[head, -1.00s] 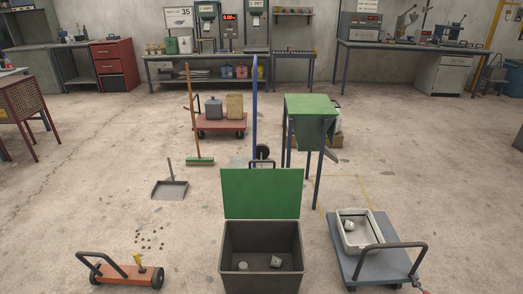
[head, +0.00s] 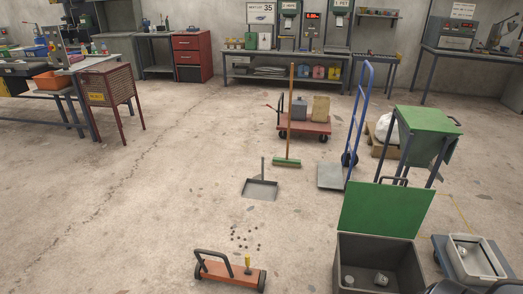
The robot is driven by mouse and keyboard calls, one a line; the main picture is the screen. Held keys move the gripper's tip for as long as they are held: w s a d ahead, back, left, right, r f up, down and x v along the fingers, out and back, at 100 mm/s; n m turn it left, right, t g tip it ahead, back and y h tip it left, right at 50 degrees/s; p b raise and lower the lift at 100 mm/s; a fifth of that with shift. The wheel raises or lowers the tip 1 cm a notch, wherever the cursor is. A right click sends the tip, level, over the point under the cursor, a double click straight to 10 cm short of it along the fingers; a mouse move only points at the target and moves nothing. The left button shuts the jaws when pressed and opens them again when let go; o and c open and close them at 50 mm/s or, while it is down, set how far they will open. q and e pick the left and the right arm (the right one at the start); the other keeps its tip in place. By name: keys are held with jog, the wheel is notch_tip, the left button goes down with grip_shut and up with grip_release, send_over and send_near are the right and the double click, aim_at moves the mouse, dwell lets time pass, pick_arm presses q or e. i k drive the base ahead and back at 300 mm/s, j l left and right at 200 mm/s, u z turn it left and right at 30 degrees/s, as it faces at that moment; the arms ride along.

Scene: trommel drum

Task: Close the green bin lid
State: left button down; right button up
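The green bin lid (head: 385,209) stands open and upright at the back edge of the dark grey bin (head: 350,260), at the lower right. Inside the bin lie a pale round item (head: 349,281) and a small light block (head: 381,278). A dark shape covers part of the bin's lower right corner at the bottom edge of the picture. Neither of my grippers can be made out in the head view.
A cart with a white tray (head: 472,262) stands right of the bin. A green-topped stand (head: 428,121) and blue hand truck (head: 358,120) stand behind it. An orange magnetic sweeper (head: 231,271) lies left of the bin, near dark bits.

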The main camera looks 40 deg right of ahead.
aim_at(379, 208)
jog(key=i+j+u, duration=0.1)
jog(key=i+j, duration=0.15)
jog(key=i, duration=0.25)
jog(key=i+j, duration=0.2)
jog(key=i, duration=0.3)
jog(key=i+j+u, duration=0.15)
jog(key=i, duration=0.35)
jog(key=i+j+u, duration=0.1)
jog(key=i+j, duration=0.15)
jog(key=i, duration=0.3)
jog(key=i+z, duration=0.35)
jog(key=i, duration=0.25)
jog(key=i+z, duration=0.4)
jog(key=i, duration=0.2)
jog(key=i+j+z, duration=0.35)
jog(key=i, duration=0.2)
jog(key=i+l+z, duration=0.3)
jog(key=z, duration=0.15)
jog(key=i+l+z, duration=0.1)
jog(key=i+z, duration=0.65)
jog(key=z, duration=0.15)
jog(key=i+z, duration=0.45)
jog(key=i+j+z, duration=0.25)
jog(key=z, duration=0.25)
